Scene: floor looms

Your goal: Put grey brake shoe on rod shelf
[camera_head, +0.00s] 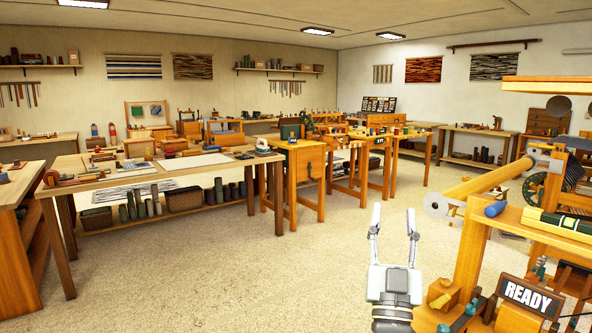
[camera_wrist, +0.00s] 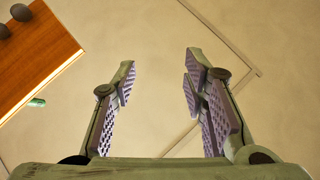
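My gripper (camera_head: 394,210) points upward in the lower right of the head view, with its two fingers apart and nothing between them. The wrist view also shows my gripper (camera_wrist: 161,68) open and empty against a plain pale surface. I cannot make out a grey brake shoe for sure in either view. A small grey-and-dark object (camera_head: 262,146) sits on the near workbench's right end, too small to name. I cannot tell which of the shelves is the rod shelf.
A loom with a wooden roller (camera_head: 490,180) and a READY sign (camera_head: 530,296) stands close on the right. A cluttered workbench (camera_head: 65,188) is at left, with orange tables (camera_head: 306,157) beyond. Carpet between is clear. A wooden piece (camera_wrist: 35,55) shows in the wrist view.

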